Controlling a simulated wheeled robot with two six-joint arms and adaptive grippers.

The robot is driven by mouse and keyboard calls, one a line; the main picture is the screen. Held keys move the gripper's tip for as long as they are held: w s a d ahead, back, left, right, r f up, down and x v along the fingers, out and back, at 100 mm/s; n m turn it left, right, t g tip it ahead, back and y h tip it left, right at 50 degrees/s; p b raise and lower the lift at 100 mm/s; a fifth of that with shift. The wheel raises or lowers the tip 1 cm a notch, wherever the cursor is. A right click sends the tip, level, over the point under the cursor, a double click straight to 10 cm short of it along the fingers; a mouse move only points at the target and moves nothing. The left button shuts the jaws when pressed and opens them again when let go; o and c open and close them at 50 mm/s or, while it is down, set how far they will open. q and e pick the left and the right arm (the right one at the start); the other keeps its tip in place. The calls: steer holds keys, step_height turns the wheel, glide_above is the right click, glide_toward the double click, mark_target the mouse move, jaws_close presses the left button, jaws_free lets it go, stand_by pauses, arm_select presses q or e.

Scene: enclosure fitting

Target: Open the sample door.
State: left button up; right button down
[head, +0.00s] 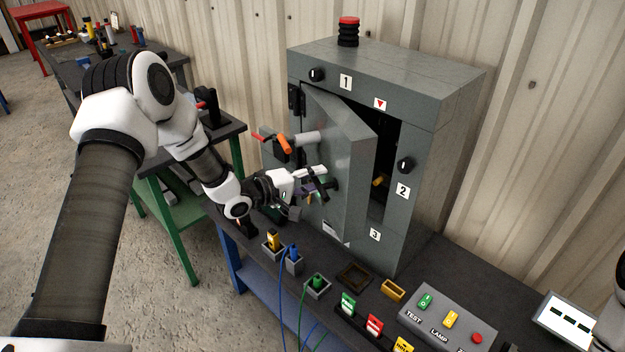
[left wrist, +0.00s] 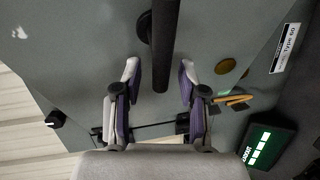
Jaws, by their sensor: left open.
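The grey cabinet (head: 440,125) stands on the bench against the wall. Its door (head: 352,150) is hinged at the left and stands ajar, swung outward, with a dark gap along its right side. My left gripper (head: 322,182) is at the door's outer face, by the handle. In the left wrist view, the black bar handle (left wrist: 165,45) on the door's face (left wrist: 90,45) runs between the two spread fingers (left wrist: 159,82). The fingers are open and appear apart from the bar. My right gripper is not in view.
An orange-handled part (head: 283,145) sticks out left of the door. Colored plugs in sockets (head: 293,258), with cables, and a control panel (head: 447,318) with buttons stand on the bench before the cabinet. A red and black beacon (head: 348,31) stands on top.

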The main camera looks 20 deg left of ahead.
arm_select(q)
steer(key=shift+s, duration=0.1)
steer(key=v, duration=1.2)
